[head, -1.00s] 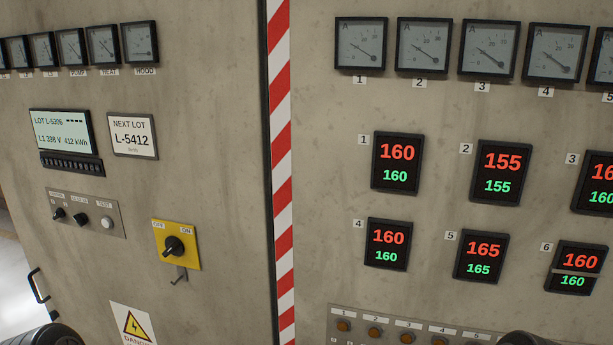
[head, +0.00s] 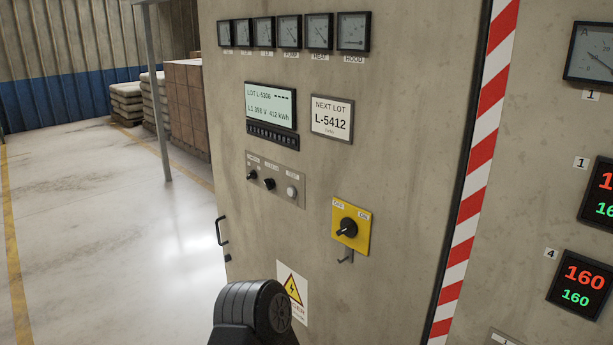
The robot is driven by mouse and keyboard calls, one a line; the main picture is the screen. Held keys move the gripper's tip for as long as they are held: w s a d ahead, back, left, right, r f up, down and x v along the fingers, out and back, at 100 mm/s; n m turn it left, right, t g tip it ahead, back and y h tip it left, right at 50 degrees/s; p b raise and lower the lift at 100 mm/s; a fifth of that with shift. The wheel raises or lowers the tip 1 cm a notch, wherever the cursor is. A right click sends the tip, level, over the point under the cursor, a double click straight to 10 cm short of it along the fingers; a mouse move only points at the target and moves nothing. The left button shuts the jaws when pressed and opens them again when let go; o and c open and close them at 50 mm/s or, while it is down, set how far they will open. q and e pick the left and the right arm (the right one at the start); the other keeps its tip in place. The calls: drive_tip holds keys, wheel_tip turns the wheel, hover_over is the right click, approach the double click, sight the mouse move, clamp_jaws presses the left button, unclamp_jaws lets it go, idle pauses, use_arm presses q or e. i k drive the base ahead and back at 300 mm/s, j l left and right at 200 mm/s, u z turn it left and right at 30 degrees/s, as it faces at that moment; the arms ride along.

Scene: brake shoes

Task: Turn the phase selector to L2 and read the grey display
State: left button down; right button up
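The grey display (head: 270,105) is on the left cabinet door. It reads "LOT L-5306" with dashes, and below that "L1 398 V 412 kWh". Under it, a small grey plate (head: 281,199) carries a small black switch (head: 253,175), a black knob (head: 269,184) and a white button (head: 291,192). The tiny labels are too small to read, so I cannot tell which control is the phase selector or where it points. Neither gripper is in view. A black rounded link of my arm shows at the bottom, below the plate and apart from it in the picture.
A yellow OFF/ON switch (head: 350,228) with a black handle is right of the plate. A "NEXT LOT L-5412" card (head: 332,119) is beside the display. Meters (head: 290,31) line the top. A door handle (head: 221,231) protrudes at the left edge. Open floor (head: 90,230) lies left.

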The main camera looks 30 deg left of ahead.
sight(269, 183)
drive_tip(key=u, duration=1.25)
